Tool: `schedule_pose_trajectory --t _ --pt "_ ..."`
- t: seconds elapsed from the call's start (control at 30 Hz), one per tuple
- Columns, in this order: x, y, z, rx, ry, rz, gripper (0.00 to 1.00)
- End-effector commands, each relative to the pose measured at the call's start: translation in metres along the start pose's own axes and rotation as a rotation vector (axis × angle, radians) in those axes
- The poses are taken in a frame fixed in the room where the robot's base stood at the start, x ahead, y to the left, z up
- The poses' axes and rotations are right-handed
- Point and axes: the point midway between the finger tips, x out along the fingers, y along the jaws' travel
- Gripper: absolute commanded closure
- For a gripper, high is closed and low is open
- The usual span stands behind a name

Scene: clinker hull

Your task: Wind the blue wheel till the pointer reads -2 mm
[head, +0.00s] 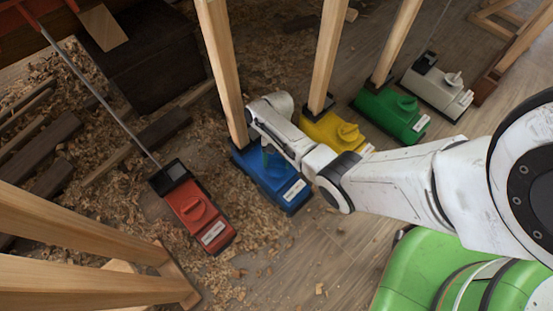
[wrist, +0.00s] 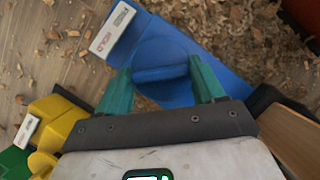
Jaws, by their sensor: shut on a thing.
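The blue jack (head: 268,177) stands on the floor under an upright timber post, in line with other coloured jacks. In the wrist view its blue wheel (wrist: 165,50) is a round knob with a raised bar across it. My gripper (wrist: 160,66) has its two teal fingers on either side of this wheel, shut on it. In the head view my gripper (head: 268,155) is over the top of the blue jack and my wrist hides most of the wheel. A white label (wrist: 112,28) reading FREE and HOLD is on the jack's end. I cannot make out a pointer or scale.
A red jack (head: 196,206) stands left, with a thin rod. A yellow jack (head: 330,131), a green jack (head: 390,115) and a whitish jack (head: 437,86) stand right. Timber posts (head: 222,70) rise close by. Shavings cover the floor (head: 120,235) left; planks (head: 335,245) are clearer in front.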

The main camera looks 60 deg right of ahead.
Motion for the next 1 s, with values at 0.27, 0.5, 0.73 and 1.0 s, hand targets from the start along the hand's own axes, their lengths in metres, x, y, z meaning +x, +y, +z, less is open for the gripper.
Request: schedule_pose_trajectory --t 0.27,0.5,0.73,1.0 --pt "-0.0035 0.0006 0.0023 0.110 -0.002 -0.045 0.62" --pt "-0.0037 0.0016 0.0030 0.285 -0.002 -0.117 0.62" --pt "-0.0027 0.0029 0.0029 0.449 -0.003 -0.185 0.62" --pt "-0.0012 0.0035 0.0023 0.585 -0.001 -0.242 0.62"
